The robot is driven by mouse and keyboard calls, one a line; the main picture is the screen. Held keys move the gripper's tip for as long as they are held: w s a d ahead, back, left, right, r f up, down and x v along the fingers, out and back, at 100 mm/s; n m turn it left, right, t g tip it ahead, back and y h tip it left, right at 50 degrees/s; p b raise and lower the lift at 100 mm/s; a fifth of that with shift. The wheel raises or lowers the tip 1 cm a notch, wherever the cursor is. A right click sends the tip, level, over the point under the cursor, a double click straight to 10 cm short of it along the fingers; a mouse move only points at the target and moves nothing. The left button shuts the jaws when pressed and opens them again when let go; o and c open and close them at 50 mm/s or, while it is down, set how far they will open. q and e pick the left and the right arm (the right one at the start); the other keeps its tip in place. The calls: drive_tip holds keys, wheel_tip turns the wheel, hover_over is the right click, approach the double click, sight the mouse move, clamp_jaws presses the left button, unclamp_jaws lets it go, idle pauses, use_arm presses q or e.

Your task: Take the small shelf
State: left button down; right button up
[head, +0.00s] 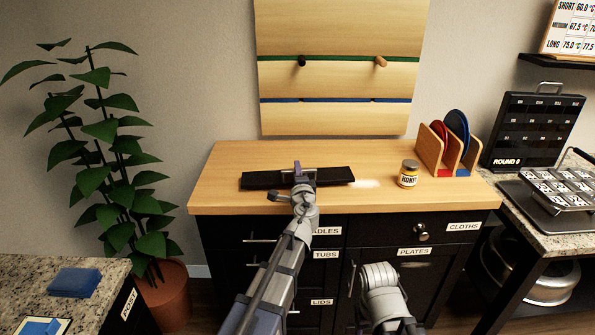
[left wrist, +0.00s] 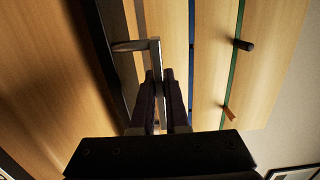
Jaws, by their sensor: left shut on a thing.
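The small shelf is a long, dark, flat board (head: 330,176) with a grey handle, lying over the left part of the wooden counter top. I cannot tell whether it touches the wood. My left gripper (head: 299,178) is at the middle of the board, shut on its handle. In the left wrist view the two fingers (left wrist: 160,95) close around the grey handle bar (left wrist: 155,55), with the dark shelf (left wrist: 113,50) beside it. The fingers hide part of the handle. My right arm shows low in the head view, but its gripper does not show.
A wooden wall panel (head: 340,85) with two pegs hangs behind the counter top (head: 240,208). A honey jar (head: 408,175) and a wooden rack (head: 432,150) with coloured discs stand to the right. A potted plant (head: 168,295) is at left. The counter's front left is clear.

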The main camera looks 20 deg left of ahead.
use_arm(q)
wheel_tip(320, 180, up, 8)
drive_tip(key=p, duration=0.6)
drive_tip(key=shift+p, duration=0.4)
use_arm(e)
wheel_tip(320, 180, up, 8)
use_arm(q)
drive_tip(key=shift+f, duration=0.1)
use_arm(e)
drive_tip(key=shift+f, duration=0.15)
drive_tip(key=shift+c, duration=0.2)
